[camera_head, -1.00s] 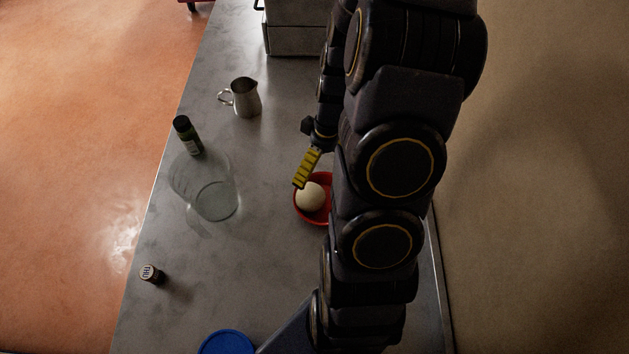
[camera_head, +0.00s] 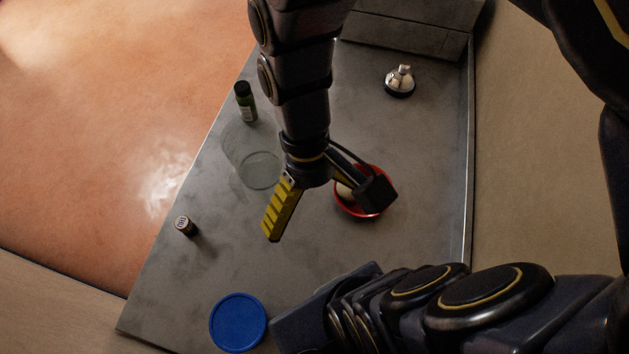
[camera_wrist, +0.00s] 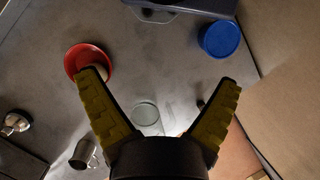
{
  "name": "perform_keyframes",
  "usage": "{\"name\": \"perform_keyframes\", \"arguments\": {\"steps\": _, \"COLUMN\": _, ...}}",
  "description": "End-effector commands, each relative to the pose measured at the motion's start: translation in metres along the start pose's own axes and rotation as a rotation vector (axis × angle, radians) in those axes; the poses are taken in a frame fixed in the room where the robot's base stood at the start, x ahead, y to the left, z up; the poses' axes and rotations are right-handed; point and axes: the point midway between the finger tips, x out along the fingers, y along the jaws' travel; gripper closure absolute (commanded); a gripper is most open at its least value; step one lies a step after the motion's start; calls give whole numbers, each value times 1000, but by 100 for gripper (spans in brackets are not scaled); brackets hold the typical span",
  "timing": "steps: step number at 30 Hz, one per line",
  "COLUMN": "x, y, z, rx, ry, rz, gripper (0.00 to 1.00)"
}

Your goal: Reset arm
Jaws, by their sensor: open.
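My gripper (camera_head: 322,215) hangs over the middle of the grey counter in the head view. Its two yellow-padded fingers are spread wide with nothing between them. In the wrist view my gripper (camera_wrist: 160,100) also shows open and empty. A red bowl (camera_head: 388,200) sits behind one finger, with a pale round thing (camera_head: 343,192) in it, mostly hidden. The red bowl also shows in the wrist view (camera_wrist: 84,52), apart from the finger as far as I can tell.

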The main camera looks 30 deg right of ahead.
Motion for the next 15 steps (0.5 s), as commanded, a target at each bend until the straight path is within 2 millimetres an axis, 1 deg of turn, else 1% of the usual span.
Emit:
{"name": "perform_keyframes", "arguments": {"steps": 1, "x": -31, "y": 1, "z": 11, "rx": 17, "ry": 198, "rz": 61, "gripper": 7}}
{"name": "perform_keyframes", "arguments": {"steps": 3, "x": -31, "y": -2, "z": 19, "rx": 33, "ry": 200, "rz": 68, "gripper": 7}}
{"name": "perform_keyframes", "arguments": {"steps": 6, "x": -31, "y": -4, "z": 24, "rx": 45, "ry": 203, "rz": 71, "gripper": 7}}
{"name": "perform_keyframes", "arguments": {"steps": 15, "x": -30, "y": -4, "z": 25, "rx": 52, "ry": 194, "rz": 69, "gripper": 7}}
